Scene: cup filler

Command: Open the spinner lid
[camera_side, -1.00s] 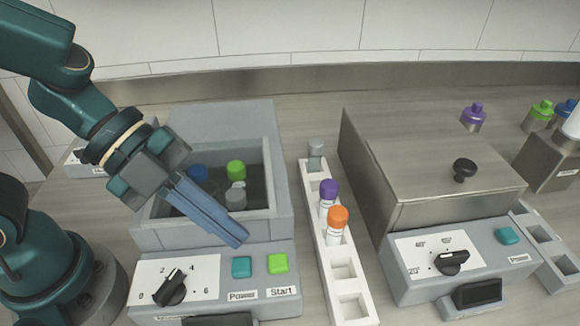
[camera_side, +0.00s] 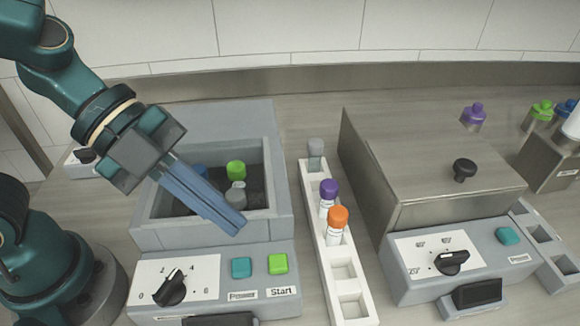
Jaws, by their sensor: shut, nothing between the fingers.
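The spinner (camera_side: 265,228) is the grey box at the left. Its well is uncovered, and a flat grey panel, seemingly its lid (camera_side: 225,125), stands raised behind it. A green-capped tube (camera_side: 236,169), a blue cap (camera_side: 200,172) and a grey cap (camera_side: 235,196) show inside the well. My gripper (camera_side: 238,229) is shut and empty. Its long blue fingers slant down over the well, with the tips over the front right rim. They hide part of the well and of the blue cap. I cannot tell whether the tips touch the rim.
The spinner's front has a dial (camera_side: 170,289), a teal Power button (camera_side: 241,267) and a green Start button (camera_side: 278,264). A white rack (camera_side: 314,255) with capped tubes stands to its right. Farther right is a metal-lidded box (camera_side: 430,170) with a black knob (camera_side: 464,170).

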